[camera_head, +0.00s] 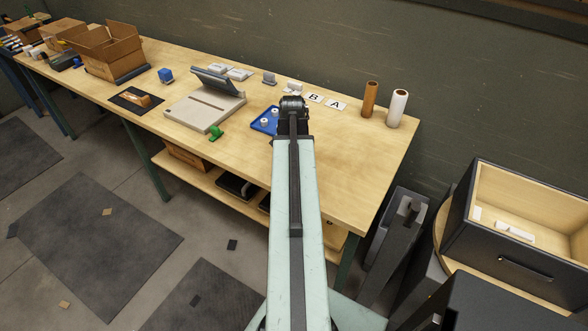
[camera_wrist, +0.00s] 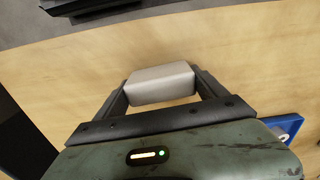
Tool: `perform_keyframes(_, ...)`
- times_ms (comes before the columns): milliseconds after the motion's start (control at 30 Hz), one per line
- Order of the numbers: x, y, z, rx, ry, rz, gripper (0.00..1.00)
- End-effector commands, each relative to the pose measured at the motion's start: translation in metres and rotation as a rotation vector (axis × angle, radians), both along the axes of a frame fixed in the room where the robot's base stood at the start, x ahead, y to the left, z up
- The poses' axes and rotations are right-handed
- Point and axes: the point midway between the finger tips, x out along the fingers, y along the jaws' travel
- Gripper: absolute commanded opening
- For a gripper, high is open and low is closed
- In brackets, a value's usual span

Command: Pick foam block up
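The foam block (camera_wrist: 160,84) is a pale grey, soft-edged block in the wrist view. It sits between the two dark fingers of my gripper (camera_wrist: 160,88), with a finger against each end. My gripper appears shut on it. I cannot tell whether the block touches the wooden table (camera_wrist: 240,50) or hangs just above it. In the head view my gripper (camera_head: 293,108) is over the right half of the table, and my arm hides the block there.
A blue tray (camera_head: 258,127) with white round parts lies just left of my gripper. Cards marked B (camera_head: 314,98) and A (camera_head: 336,105), a brown roll (camera_head: 369,99) and a white roll (camera_head: 396,108) stand toward the right. The table's front right is clear.

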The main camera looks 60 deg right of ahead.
Motion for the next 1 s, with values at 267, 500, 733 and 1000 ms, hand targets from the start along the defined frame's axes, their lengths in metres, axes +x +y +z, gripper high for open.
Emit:
perform_keyframes(267,0.0,0.0,0.0,0.0,0.0,0.001,0.43)
perform_keyframes(500,0.0,0.0,0.013,0.0,0.0,0.001,0.43)
perform_keyframes(733,0.0,0.0,0.058,0.0,0.0,0.001,0.43)
perform_keyframes(1000,0.0,0.0,0.102,0.0,0.0,0.001,0.43)
